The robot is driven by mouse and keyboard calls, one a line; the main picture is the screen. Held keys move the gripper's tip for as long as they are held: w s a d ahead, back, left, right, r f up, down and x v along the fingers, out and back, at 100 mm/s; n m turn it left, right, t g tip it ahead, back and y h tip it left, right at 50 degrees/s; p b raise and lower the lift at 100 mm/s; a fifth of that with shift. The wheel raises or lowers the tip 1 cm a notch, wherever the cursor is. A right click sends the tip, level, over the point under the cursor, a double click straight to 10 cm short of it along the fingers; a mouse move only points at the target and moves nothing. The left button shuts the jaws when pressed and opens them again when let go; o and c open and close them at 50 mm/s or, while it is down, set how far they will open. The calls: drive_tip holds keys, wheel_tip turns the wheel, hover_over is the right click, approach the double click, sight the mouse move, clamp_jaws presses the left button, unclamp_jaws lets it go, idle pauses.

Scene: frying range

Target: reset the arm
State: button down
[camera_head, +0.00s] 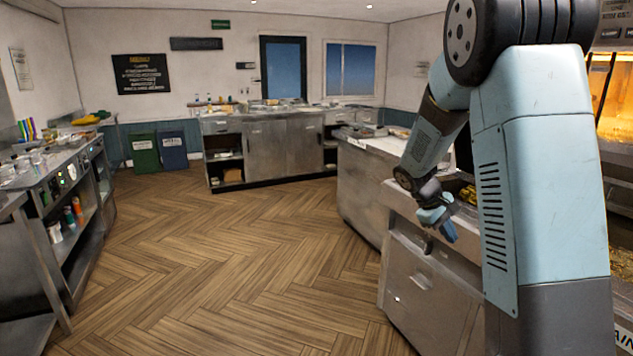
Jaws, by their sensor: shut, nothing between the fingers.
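My arm rises at the right of the view, bends over at the top and hangs down to the left. My gripper (447,230) is at its lower end, with blue fingers pointing down. It is shut and holds nothing. It hangs in front of the near steel counter (425,281), close to its upper edge. I cannot tell whether it touches the counter.
A lit fryer or warmer (615,105) stands behind my arm at the right. A steel shelf bench (62,190) runs along the left. A cabinet counter (270,148) and green (145,153) and blue (173,150) bins stand at the back. The wooden floor (225,250) between is clear.

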drive_tip(key=s+a+r+m+t+y, duration=0.1)
drive_tip(key=s+a+r, duration=0.3)
drive_tip(key=s, duration=0.6)
drive_tip(key=s+a+r+m+t+y, duration=0.2)
drive_tip(key=s+r, duration=0.4)
drive_tip(key=s, duration=0.4)
drive_tip(key=s+a+r+m+t+y, duration=0.2)
drive_tip(key=s+a+r, duration=0.3)
drive_tip(key=s, duration=0.5)
drive_tip(key=shift+a+r+t+y, duration=0.35)
drive_tip(key=shift+r+t+y, duration=0.15)
drive_tip(key=shift+y, duration=0.4)
